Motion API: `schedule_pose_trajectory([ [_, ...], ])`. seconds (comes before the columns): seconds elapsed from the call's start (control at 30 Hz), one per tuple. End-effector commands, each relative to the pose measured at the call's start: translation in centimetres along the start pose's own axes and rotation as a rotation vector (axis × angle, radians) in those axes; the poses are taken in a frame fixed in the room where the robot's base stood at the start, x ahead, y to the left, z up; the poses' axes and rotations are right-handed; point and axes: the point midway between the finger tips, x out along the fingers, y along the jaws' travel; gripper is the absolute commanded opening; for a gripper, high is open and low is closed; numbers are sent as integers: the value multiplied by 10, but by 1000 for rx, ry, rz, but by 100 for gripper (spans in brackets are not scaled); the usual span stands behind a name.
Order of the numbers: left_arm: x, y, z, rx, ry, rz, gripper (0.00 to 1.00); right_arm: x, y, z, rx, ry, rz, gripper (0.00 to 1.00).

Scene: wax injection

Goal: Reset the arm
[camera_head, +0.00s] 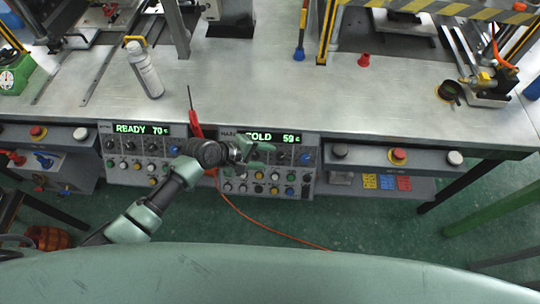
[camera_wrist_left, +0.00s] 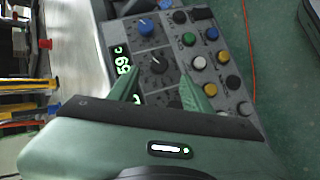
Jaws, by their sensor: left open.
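My left gripper (camera_head: 258,150) reaches in from the left in the head view, in front of the right control panel. Its two green fingers (camera_wrist_left: 158,92) stand apart with nothing between them in the left wrist view. The panel (camera_head: 290,178) has knobs, buttons and a green display reading "OLD 59"; its buttons (camera_wrist_left: 205,62) fill the middle of the wrist view. Whether the fingers touch the panel cannot be told. My right gripper is in neither view.
A second panel (camera_head: 140,150) reads "READY 70". An orange cable (camera_head: 262,222) trails over the green floor. A shelf with a red button (camera_head: 398,156) is at right.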

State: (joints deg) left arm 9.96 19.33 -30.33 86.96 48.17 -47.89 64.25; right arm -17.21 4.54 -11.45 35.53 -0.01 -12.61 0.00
Motion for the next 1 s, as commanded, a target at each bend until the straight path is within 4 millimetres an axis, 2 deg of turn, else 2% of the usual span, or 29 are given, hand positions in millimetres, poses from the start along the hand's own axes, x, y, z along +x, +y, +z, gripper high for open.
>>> schedule_pose_trajectory([
  [0.17, -9, 0, 0, 1, 0, -2, 49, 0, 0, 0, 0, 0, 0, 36],
  [0.7, -9, 0, 2, 7, -1, -2, 49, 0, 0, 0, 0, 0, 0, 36],
  [0.77, -11, -3, 8, 35, -4, -8, 49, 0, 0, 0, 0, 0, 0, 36],
  [0.87, -20, -14, 30, 165, -10, -36, 49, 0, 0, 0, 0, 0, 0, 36],
  [1.0, -57, -44, 65, 478, 12, -129, 49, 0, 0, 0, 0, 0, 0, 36],
])
